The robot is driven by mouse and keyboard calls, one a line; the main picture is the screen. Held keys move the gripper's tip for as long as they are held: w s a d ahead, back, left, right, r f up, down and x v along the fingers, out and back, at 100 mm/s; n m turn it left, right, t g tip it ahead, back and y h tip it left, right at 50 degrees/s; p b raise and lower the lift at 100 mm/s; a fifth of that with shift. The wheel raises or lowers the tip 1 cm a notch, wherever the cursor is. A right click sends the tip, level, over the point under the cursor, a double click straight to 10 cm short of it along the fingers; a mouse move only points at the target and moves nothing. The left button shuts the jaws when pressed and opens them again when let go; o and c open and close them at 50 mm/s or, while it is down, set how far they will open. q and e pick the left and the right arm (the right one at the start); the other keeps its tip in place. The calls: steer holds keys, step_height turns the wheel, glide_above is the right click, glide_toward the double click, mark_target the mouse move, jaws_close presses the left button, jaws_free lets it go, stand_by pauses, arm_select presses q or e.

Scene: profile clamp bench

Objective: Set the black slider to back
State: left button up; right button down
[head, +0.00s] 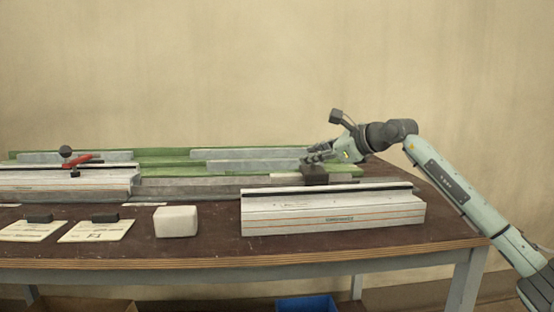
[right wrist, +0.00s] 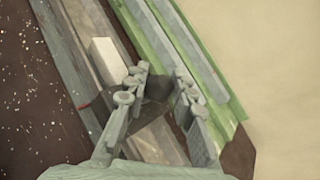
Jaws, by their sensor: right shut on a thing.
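The black slider (head: 315,174) is a dark block on the grey rail (head: 215,187) near the right end of the bench. My right gripper (head: 316,158) comes down on it from above. In the right wrist view the dark slider (right wrist: 157,90) sits between the two fingers of the right gripper (right wrist: 159,80). The fingers are shut on it and partly hide it. My left gripper is not in view.
A pale profile (head: 335,221) lies in front of the rail. Green rails (head: 180,154) run behind. At left are a red clamp lever (head: 77,161), a white block (head: 176,221) and cards (head: 98,231). The right rear table corner is clear.

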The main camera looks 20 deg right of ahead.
steer(key=s+d, duration=0.1)
steer(key=d, duration=0.3)
steer(key=s+d, duration=0.1)
steer(key=d, duration=0.3)
steer(key=s+d, duration=0.1)
steer(key=d, duration=0.3)
steer(key=shift+s+d, duration=0.15)
steer(key=shift+s, duration=0.1)
steer(key=d, duration=0.2)
steer(key=s+d, duration=0.1)
steer(key=d, duration=0.2)
steer(key=s+d+p, duration=0.1)
steer(key=d, duration=0.2)
steer(key=shift+s+d+r, duration=0.1)
steer(key=shift+s+d, duration=0.1)
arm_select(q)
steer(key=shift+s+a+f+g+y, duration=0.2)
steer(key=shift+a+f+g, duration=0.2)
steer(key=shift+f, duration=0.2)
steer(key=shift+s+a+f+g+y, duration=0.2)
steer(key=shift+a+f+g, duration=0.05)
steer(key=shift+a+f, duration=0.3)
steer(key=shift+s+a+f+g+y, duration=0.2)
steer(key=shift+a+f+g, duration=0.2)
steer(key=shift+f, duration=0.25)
arm_select(e)
steer(key=shift+s+d, duration=0.2)
steer(key=shift+d, duration=0.45)
